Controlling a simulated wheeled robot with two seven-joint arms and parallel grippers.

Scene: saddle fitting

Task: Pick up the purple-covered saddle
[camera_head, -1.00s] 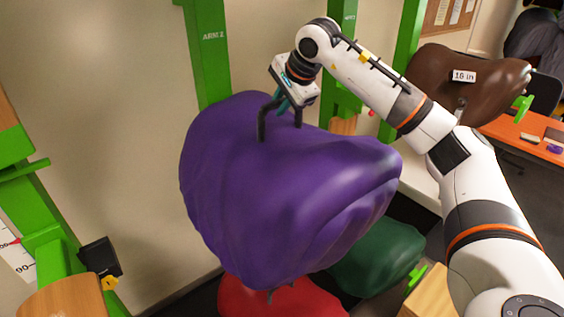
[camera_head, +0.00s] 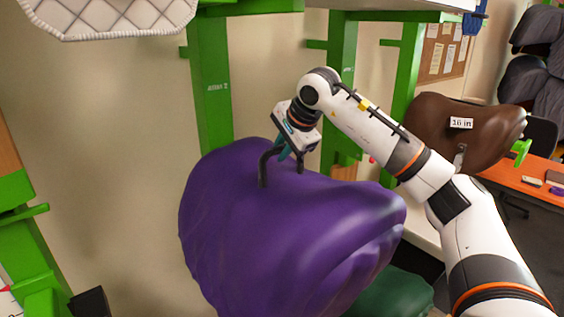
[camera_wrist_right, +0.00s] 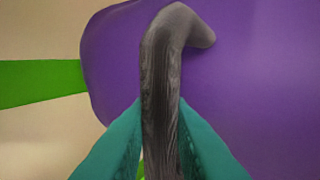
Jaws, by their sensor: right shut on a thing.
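The purple-covered saddle (camera_head: 290,235) fills the lower middle of the head view, and its lower edge is cut off. A black handle (camera_head: 266,165) stands up from its top. My right gripper (camera_head: 284,153) is shut on this handle at the top of the saddle. In the right wrist view, the teal fingers (camera_wrist_right: 160,135) stand on either side of the black handle (camera_wrist_right: 163,80), with the purple cover (camera_wrist_right: 255,75) behind it. Whether the saddle rests on a support is hidden. My left gripper is not in view.
Green posts (camera_head: 212,90) stand behind the saddle against the wall. A green saddle (camera_head: 395,293) lies below right. A brown saddle (camera_head: 450,140) with a size tag is at right, near an orange desk (camera_head: 535,185). A white quilted piece (camera_head: 110,15) hangs at upper left.

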